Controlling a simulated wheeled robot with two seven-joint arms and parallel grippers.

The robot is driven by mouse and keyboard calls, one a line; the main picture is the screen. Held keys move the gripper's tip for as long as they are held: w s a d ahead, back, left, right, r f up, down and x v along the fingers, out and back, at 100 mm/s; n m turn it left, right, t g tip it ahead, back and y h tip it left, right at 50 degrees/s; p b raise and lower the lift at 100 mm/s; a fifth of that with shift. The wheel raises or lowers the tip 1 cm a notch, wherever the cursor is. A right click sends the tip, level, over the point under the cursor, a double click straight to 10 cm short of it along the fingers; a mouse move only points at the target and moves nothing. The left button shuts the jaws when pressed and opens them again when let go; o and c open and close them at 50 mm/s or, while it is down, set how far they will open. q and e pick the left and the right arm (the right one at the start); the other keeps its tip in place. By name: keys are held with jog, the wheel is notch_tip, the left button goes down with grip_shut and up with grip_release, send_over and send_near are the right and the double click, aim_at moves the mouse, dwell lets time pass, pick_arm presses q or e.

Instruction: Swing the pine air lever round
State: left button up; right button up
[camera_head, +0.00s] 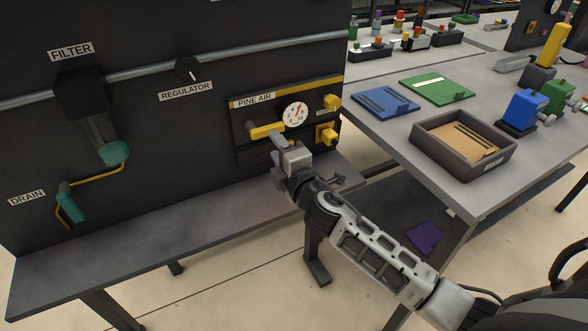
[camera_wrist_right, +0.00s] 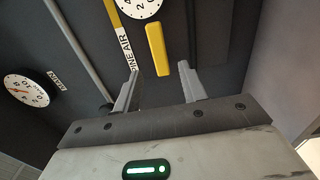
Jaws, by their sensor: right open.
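The pine air lever (camera_head: 266,130) is a yellow bar on the dark panel under the PINE AIR label (camera_head: 254,100). It lies nearly level, just left of and below the white gauge (camera_head: 295,113). In the right wrist view the lever (camera_wrist_right: 155,50) shows as a yellow bar, its near end in the gap between the fingertips. My right gripper (camera_head: 277,141) is close in front of and just below the lever. In the wrist view its two fingers (camera_wrist_right: 160,70) are apart with nothing clamped. I cannot tell whether a finger touches the lever. My left gripper is out of view.
Yellow fittings (camera_head: 327,133) project right of the gauge. A grey shelf (camera_head: 160,218) runs below the panel. The filter (camera_head: 108,140), regulator knob (camera_head: 188,70) and drain valve (camera_head: 70,203) are further left. A table with a brown tray (camera_head: 460,172) stands to the right.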

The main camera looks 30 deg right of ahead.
jog(key=s+b, duration=0.1)
jog(key=s, duration=0.7)
jog(key=shift+s, duration=0.25)
jog(key=s+a+f+m+g+y, duration=0.1)
jog(key=s+a+f+m+g, duration=0.2)
jog(key=s+f+m, duration=0.4)
jog(key=s+a+f+m+g+y, duration=0.2)
jog(key=s+a+f+m+g, duration=0.2)
jog(key=s+f+m, duration=0.4)
notch_tip(320, 180, down, 3)
jog(key=shift+s+a+f+m+g, duration=0.25)
jog(key=shift+s+a, duration=0.2)
jog(key=shift+s, duration=0.55)
